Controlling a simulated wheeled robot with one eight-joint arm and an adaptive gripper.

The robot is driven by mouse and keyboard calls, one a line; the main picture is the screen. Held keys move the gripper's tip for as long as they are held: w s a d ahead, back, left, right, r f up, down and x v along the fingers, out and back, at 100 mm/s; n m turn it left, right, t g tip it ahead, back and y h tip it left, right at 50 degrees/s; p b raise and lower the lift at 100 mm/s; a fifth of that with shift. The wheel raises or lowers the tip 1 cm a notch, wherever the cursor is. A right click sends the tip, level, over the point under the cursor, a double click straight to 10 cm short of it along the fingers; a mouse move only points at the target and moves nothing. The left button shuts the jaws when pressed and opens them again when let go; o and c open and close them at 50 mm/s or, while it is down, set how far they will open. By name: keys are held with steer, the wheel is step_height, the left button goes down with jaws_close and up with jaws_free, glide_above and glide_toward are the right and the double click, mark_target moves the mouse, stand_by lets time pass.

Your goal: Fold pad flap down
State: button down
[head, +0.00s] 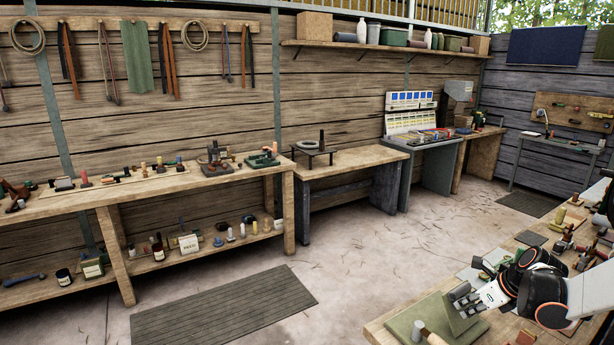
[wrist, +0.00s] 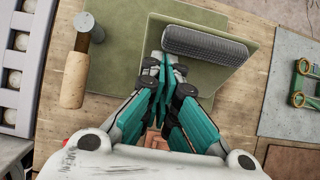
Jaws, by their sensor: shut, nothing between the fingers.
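The green pad (head: 408,318) lies on the bench at the lower right of the head view, and its flat part also shows in the wrist view (wrist: 112,65). Its paler flap (head: 458,322) stands tilted up at the pad's right side; in the wrist view the flap (wrist: 240,24) spreads to the right of my gripper. A dark grey ribbed roll (wrist: 205,46) lies along the flap, just right of my fingertips. My gripper (wrist: 164,62) is shut and empty, close beside the flap and roll. I cannot tell whether it touches them.
A tool with a wooden handle (wrist: 73,80) and grey head lies at the pad's left edge. A grey rack (wrist: 18,62) with round pale items stands further left. A grey mat with green-and-brass hardware (wrist: 303,82) is at the right. Bare bench (wrist: 258,75) lies between.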

steer(key=shift+w+a, duration=0.25)
steer(key=shift+w, duration=0.35)
